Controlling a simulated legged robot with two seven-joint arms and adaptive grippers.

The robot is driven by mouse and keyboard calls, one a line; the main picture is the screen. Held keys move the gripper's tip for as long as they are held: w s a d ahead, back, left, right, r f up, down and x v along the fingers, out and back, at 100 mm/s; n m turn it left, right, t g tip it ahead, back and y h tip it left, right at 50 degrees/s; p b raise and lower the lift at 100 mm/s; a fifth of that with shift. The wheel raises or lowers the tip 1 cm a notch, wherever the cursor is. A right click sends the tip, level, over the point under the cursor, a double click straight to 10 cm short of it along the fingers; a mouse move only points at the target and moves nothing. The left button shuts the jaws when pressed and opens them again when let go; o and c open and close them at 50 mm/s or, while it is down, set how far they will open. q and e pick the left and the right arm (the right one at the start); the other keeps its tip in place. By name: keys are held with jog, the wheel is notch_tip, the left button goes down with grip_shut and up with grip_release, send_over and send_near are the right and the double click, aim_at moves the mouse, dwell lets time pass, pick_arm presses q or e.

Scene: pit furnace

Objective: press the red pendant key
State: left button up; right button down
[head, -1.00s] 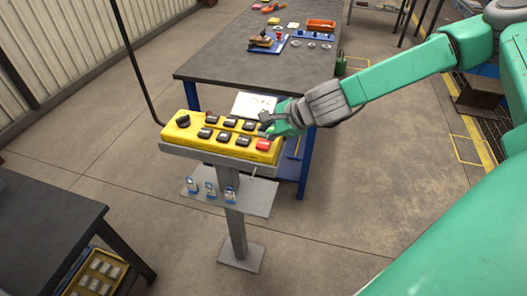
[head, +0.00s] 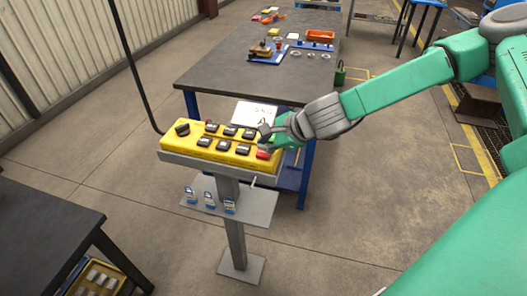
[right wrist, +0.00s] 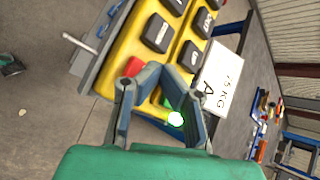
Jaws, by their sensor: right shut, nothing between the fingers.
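The yellow pendant box (head: 205,144) lies tilted on a grey stand, with two rows of black keys and a dark knob at its left. The red key (head: 263,154) is at its near right corner. It also shows in the right wrist view (right wrist: 134,66), partly hidden behind a finger. My right gripper (head: 265,138) is shut and empty, its fingertips just above and beside the red key in the head view. In the right wrist view the fingertips (right wrist: 160,74) meet beside the red key; I cannot tell whether they touch it. My left gripper is not in view.
A white card (head: 255,113) with writing stands behind the pendant. A dark table (head: 40,225) stands at left.

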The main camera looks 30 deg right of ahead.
aim_at(264, 152)
jog(key=shift+f, duration=0.1)
dwell(0.5)
jog(key=shift+f+b, duration=0.25)
jog(key=shift+b, duration=0.05)
jog(key=shift+f+b, duration=0.45)
jog(key=shift+f, duration=0.05)
dwell(0.5)
dwell(0.3)
jog(key=shift+r+p, duration=0.85)
jog(key=shift+r, duration=0.05)
jog(key=shift+r, duration=0.1)
notch_tip(264, 152, up, 5)
jog(key=p, duration=0.4)
jog(key=shift+p, duration=0.35)
